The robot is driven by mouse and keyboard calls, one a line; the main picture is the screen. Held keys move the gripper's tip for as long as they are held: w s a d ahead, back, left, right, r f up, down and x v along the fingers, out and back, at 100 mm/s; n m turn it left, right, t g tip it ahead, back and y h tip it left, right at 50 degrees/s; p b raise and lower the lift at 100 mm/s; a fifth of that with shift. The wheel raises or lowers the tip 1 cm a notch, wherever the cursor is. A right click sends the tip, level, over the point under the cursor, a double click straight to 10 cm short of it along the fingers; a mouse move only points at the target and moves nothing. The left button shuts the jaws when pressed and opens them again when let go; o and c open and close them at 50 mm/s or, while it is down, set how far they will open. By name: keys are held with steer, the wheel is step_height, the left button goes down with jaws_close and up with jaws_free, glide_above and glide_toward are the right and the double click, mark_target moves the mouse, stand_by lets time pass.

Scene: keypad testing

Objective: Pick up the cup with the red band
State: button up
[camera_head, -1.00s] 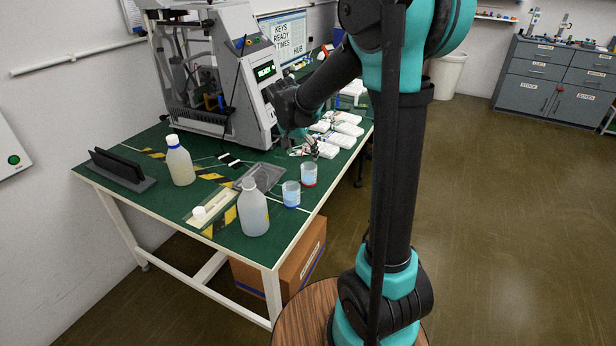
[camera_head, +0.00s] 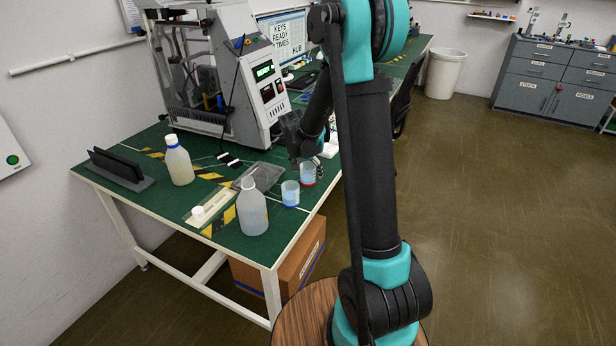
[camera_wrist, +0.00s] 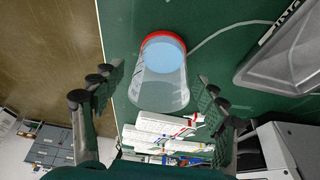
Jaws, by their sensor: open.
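The cup with the red band (camera_head: 308,175) is translucent, with bluish contents, and stands on the green table near its right edge. In the wrist view the cup (camera_wrist: 160,88) appears ahead of my gripper and between the lines of its fingers, with the red band around its far end. My gripper (camera_head: 307,160) is just above and behind the cup in the head view. In the wrist view my gripper (camera_wrist: 160,82) is open, with a finger on each side and visible gaps to the cup. Whether its fingertips reach the cup's depth is unclear.
A blue-banded cup (camera_head: 290,193) stands close by at the front left. White boxes (camera_wrist: 165,130) lie near the gripper. The table edge is close on the right.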

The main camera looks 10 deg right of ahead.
steer(key=c, duration=1.1)
